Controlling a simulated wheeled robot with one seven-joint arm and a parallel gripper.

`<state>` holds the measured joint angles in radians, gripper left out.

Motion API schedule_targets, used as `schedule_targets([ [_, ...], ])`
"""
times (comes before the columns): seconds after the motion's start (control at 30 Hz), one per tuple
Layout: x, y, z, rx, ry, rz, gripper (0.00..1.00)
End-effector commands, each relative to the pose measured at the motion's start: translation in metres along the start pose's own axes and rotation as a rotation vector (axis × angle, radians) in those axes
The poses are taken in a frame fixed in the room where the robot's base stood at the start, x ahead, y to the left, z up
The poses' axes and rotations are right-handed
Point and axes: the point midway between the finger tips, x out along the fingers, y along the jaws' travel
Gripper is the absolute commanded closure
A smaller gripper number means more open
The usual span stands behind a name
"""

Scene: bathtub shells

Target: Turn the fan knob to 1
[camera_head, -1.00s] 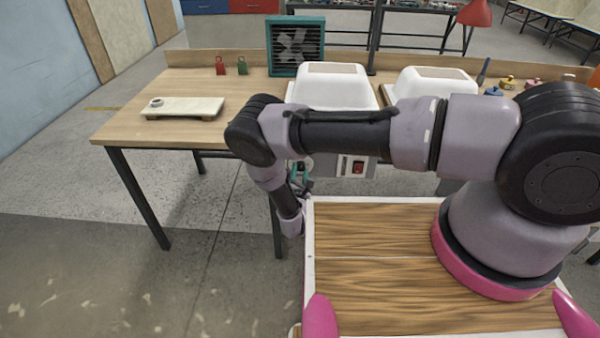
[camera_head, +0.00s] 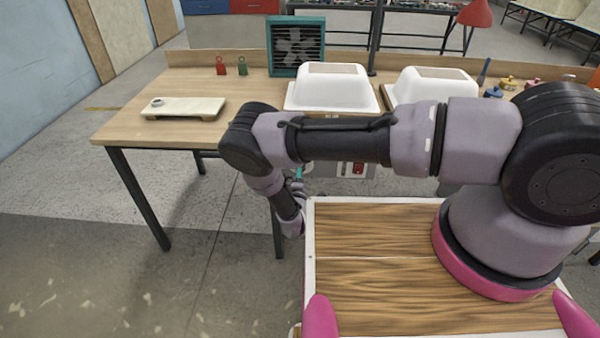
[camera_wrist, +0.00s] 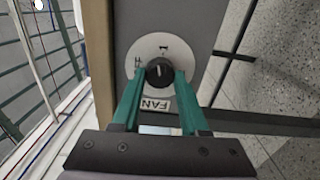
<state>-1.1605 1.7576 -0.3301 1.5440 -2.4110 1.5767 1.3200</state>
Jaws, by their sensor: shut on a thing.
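The fan knob (camera_wrist: 159,72) is a small black round knob with a light mark on a white dial plate (camera_wrist: 140,50), on a grey panel (camera_wrist: 190,22). A "1" shows at the dial's upper right, a partly hidden label at its left, and a "FAN" label (camera_wrist: 156,105) beside it. The knob's mark points roughly up in the wrist view. My gripper (camera_wrist: 160,76) is shut on the knob, one teal finger on each side. In the head view my arm mostly hides the gripper and the knob. The fan (camera_head: 296,46), with a teal frame, stands at the table's back.
The panel with a red switch (camera_head: 358,169) hangs below the table's (camera_head: 120,122) front edge. White tub shells (camera_head: 333,88) (camera_head: 435,86) and a pale board (camera_head: 185,107) stand on the table. Red (camera_head: 221,66) and green (camera_head: 242,66) weights sit near the fan. Floor at left is clear.

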Motion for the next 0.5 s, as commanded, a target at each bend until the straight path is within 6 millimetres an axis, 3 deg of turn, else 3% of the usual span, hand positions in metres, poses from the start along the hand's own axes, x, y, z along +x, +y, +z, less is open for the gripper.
schedule_targets([
  [0.5, -0.0016, -0.0011, 0.0003, 0.254, 0.0, -0.003, 1.0],
])
